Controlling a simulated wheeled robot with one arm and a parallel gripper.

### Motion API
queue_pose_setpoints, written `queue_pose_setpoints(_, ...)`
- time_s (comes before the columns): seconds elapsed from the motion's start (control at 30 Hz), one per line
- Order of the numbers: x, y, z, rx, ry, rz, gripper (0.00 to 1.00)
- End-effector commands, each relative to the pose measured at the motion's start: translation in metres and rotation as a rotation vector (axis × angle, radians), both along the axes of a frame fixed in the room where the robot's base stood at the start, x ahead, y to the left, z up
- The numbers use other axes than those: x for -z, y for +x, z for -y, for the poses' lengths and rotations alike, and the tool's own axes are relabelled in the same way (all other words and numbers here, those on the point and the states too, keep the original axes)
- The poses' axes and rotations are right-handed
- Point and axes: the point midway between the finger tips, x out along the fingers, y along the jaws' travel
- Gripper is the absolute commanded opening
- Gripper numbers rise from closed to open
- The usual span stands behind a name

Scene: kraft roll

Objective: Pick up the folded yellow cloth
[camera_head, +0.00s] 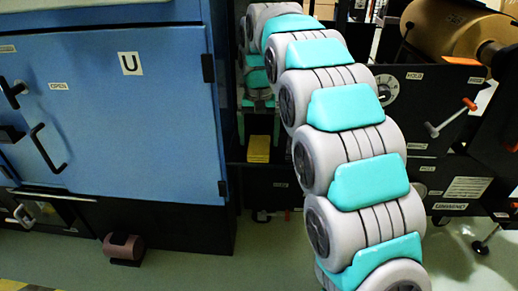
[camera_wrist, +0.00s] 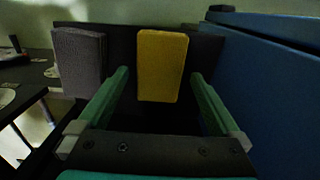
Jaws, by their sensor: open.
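The folded yellow cloth (camera_wrist: 162,66) lies on a dark shelf, upright in the wrist view and midway between my two fingers. It also shows in the head view (camera_head: 259,148), left of my arm. My gripper (camera_wrist: 160,82) is open, with one green finger on each side of the cloth and a gap on both sides. Whether the fingertips are level with the cloth or above it, I cannot tell. In the head view the gripper's green fingers (camera_head: 258,127) hang close above or in front of the cloth.
A dark grey folded block (camera_wrist: 80,62) sits left of the cloth on the shelf (camera_wrist: 122,45). A blue cabinet (camera_head: 120,110) stands close on the left in the head view and on the right in the wrist view. Black machinery with a brown roll (camera_head: 455,28) stands right.

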Motion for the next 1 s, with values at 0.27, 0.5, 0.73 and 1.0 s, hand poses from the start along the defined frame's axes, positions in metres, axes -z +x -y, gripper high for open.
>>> queue_pose_setpoints(0.27,0.0180,0.0006,0.0002,0.000,0.001,0.002,1.00)
queue_pose_setpoints(0.5,0.0179,0.0005,0.0002,0.000,0.001,0.001,0.84)
queue_pose_setpoints(0.73,0.0179,0.0004,0.0002,0.000,0.001,0.001,0.58)
queue_pose_setpoints(1.0,0.0180,0.0003,0.0002,0.000,0.001,0.001,0.28)
